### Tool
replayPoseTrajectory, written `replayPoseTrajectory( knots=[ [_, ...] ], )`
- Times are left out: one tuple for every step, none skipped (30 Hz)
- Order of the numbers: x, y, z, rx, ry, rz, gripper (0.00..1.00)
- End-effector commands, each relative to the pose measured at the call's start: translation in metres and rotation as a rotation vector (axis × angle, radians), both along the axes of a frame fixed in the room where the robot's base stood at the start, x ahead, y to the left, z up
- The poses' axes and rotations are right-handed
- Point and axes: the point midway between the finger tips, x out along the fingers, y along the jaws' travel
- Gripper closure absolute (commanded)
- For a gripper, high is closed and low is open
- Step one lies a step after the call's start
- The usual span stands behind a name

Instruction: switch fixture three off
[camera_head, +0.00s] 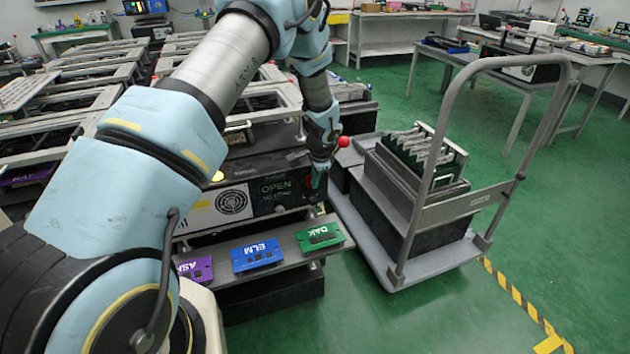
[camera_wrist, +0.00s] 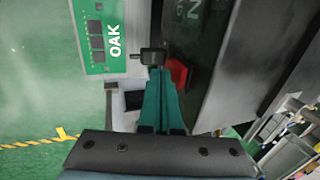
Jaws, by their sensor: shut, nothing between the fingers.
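A dark fixture box (camera_head: 285,160) stands behind my gripper, with a panel reading "OPEN" on its front. A red ball knob (camera_head: 343,141) shows at its right end, beside my wrist; its lever is mostly hidden by my arm. My gripper (camera_head: 318,184) is shut and empty, pointing down in front of the right end of the panel. In the wrist view the shut fingers (camera_wrist: 158,78) lie close to a small dark block with a stub (camera_wrist: 152,56) and a red part (camera_wrist: 178,73). I cannot tell whether they touch. No fixture number is readable.
A shelf in front holds a purple plate (camera_head: 195,269), a blue ELM plate (camera_head: 257,254) and a green OAK plate (camera_head: 320,236). A grey trolley (camera_head: 440,245) with a loaded crate stands right.

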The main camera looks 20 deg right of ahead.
Motion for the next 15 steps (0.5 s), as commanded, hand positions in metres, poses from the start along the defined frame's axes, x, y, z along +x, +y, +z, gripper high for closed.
replayPoseTrajectory(
  knots=[
    [0.0000,-0.0001,-0.0020,0.001,-0.004,-0.001,1.00],
    [0.0002,-0.0001,-0.0033,0.002,-0.009,-0.002,1.00],
    [0.0002,-0.0005,-0.0052,0.002,-0.018,-0.004,1.00],
    [0.0002,-0.0012,-0.0065,0.002,-0.026,-0.004,1.00],
    [0.0011,-0.0010,-0.0079,0.002,-0.036,-0.004,1.00],
    [0.0014,-0.0014,-0.0099,0.004,-0.050,-0.005,1.00],
    [0.0021,-0.0010,-0.0111,0.005,-0.062,-0.006,1.00],
    [0.0026,-0.0014,-0.0117,0.004,-0.073,-0.005,1.00],
    [0.0041,-0.0008,-0.0081,0.003,-0.084,-0.003,1.00],
    [0.0047,-0.0001,-0.0042,0.002,-0.081,-0.001,1.00],
    [0.0048,0.0001,-0.0035,0.002,-0.080,-0.001,1.00],
    [0.0047,0.0002,-0.0034,0.002,-0.079,0.000,1.00],
    [0.0048,0.0003,-0.0033,0.002,-0.079,0.000,1.00],
    [0.0049,0.0004,-0.0033,0.003,-0.079,0.000,1.00],
    [0.0051,0.0005,-0.0029,0.003,-0.079,0.000,1.00]
  ],
)
